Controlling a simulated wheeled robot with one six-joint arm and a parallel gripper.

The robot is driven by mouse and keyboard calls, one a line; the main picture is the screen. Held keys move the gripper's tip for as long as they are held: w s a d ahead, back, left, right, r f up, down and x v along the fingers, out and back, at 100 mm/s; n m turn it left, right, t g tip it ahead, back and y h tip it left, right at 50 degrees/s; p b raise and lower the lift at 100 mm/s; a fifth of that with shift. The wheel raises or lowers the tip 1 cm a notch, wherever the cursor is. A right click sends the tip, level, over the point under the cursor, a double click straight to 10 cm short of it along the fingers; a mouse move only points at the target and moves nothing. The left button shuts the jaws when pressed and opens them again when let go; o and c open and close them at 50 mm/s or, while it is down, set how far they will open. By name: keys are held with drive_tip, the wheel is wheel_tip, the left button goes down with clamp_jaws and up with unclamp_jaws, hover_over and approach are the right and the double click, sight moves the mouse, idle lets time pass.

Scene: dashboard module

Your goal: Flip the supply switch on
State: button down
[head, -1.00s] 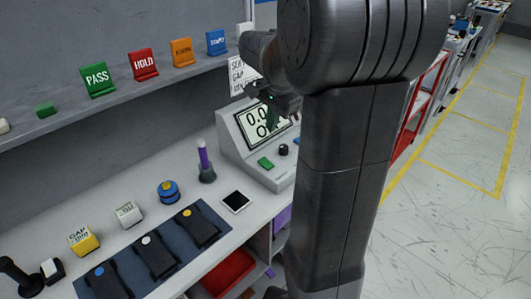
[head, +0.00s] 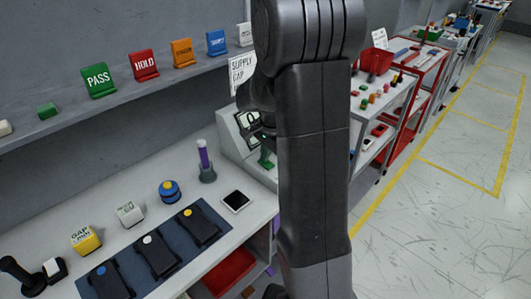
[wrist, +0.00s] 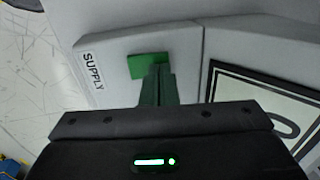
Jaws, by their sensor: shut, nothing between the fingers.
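The supply switch is a green rocker (wrist: 148,65) on the sloped face of a light grey console, next to a "SUPPLY" label (wrist: 92,70). My gripper (wrist: 159,72) is shut and empty. Its dark green fingers point at the switch and overlap its lower edge in the wrist view; I cannot tell whether they touch it. In the head view the console (head: 231,145) is partly hidden behind my arm, and green shows at the gripper's end (head: 265,153), where fingers and switch are hard to tell apart.
The console's framed display (wrist: 255,95) lies right of the switch in the wrist view. On the bench are a purple-topped tube in a stand (head: 205,160), a white-framed dark tablet (head: 236,201) and a blue mat (head: 140,250). A paper sign (head: 242,72) hangs behind the console.

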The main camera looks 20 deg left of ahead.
drive_tip(key=shift+a+f+h+p, duration=0.15)
drive_tip(key=shift+h+p, duration=0.25)
drive_tip(key=shift+p, duration=0.2)
drive_tip(key=shift+f, duration=0.1)
